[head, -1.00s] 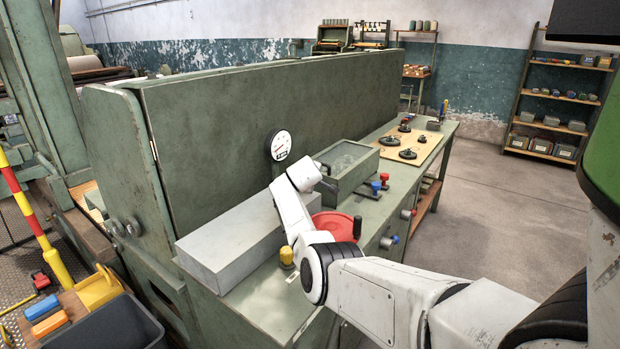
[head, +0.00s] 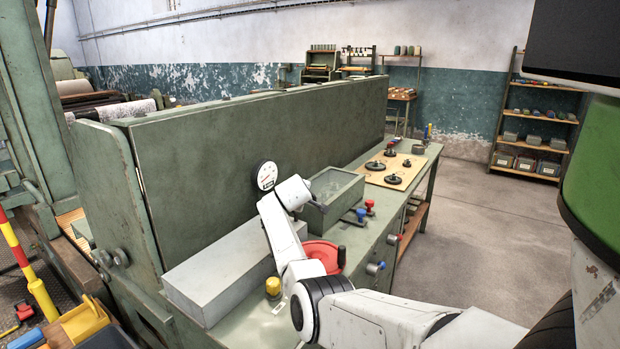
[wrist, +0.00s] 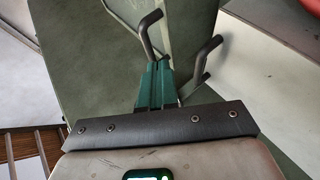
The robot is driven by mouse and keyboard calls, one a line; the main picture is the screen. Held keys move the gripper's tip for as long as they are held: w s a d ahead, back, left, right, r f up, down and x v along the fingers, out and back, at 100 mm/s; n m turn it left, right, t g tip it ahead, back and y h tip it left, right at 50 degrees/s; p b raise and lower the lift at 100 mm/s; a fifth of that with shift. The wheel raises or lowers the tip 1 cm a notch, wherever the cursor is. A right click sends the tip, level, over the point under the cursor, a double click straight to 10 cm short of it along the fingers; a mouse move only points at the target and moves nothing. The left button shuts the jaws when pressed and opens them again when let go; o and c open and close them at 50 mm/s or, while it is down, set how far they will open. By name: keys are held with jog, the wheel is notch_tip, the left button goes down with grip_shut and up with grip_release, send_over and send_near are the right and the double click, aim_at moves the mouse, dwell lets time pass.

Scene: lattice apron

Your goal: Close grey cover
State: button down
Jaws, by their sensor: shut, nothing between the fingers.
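A long light grey box-shaped cover (head: 228,268) lies on the green bench top, along the foot of the tall green panel. I cannot tell from here whether it is hinged. White links of my arm reach over the bench just right of it and hide part of its right end. In the wrist view my gripper (wrist: 186,30) shows two dark bent fingers, shut and empty, in front of a dull green surface. I cannot tell whether they touch it.
A green open-topped box (head: 331,197) stands beyond my arm, near a round gauge (head: 265,176). A red round part (head: 322,252), a yellow knob (head: 273,287) and several coloured knobs sit along the bench. Wheels lie on a wooden board (head: 400,160). Floor right is clear.

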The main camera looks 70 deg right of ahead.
jog(key=s+a+r, duration=0.2)
jog(key=s+r, duration=0.1)
jog(key=r, duration=0.3)
jog(key=shift+a+r, duration=0.25)
jog(key=shift+r, duration=0.15)
jog(key=shift+a, duration=0.1)
